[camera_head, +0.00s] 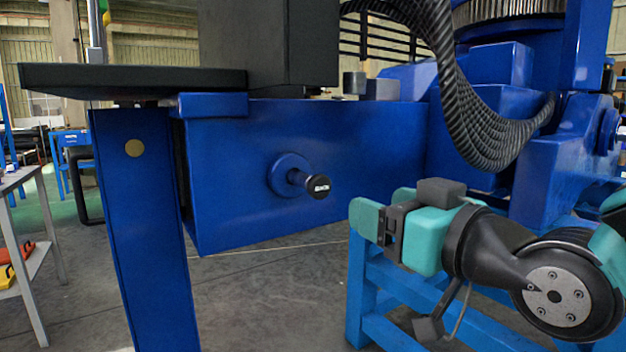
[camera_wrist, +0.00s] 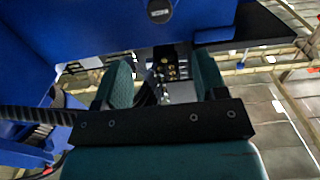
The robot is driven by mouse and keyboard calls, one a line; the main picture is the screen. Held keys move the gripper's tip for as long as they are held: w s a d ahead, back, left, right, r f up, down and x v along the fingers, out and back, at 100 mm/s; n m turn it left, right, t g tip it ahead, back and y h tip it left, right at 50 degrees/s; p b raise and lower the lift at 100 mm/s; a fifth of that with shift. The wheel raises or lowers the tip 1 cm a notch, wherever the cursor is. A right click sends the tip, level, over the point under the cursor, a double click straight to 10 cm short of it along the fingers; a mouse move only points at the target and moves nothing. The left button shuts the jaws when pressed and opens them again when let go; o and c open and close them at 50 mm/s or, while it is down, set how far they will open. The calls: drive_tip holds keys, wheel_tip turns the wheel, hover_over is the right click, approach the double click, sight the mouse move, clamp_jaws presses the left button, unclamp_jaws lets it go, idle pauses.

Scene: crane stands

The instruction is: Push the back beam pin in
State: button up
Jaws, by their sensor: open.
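The back beam pin (camera_head: 318,186) has a black round knob on a dark shaft. It sticks out of a round blue collar on the side of the blue beam (camera_head: 225,200). In the wrist view the knob (camera_wrist: 159,11) shows at the top edge, beyond the fingertips. My gripper (camera_head: 383,208) has teal fingers and is to the right of the pin and a little lower in the head view, apart from it. In the wrist view my gripper (camera_wrist: 163,80) is open, with nothing held between the fingers.
A blue leg (camera_head: 140,230) and a dark plate (camera_head: 130,77) stand at the left. A ribbed black hose (camera_head: 470,110) hangs at the upper right. A blue frame (camera_head: 365,290) stands below my gripper. A grey table (camera_head: 25,250) is at far left.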

sight(322, 185)
drive_tip(key=p+x, duration=0.7)
drive_tip(key=p, duration=0.2)
drive_tip(key=p+x, duration=0.7)
drive_tip(key=p, duration=0.2)
drive_tip(key=shift+w+a+r+p, duration=0.1)
drive_tip(key=shift+a+r+p, duration=0.05)
drive_tip(key=shift+r+p, duration=0.15)
drive_tip(key=shift+w+a+f+p, duration=0.35)
drive_tip(key=shift+w+p, duration=0.1)
drive_tip(key=shift+w, duration=0.15)
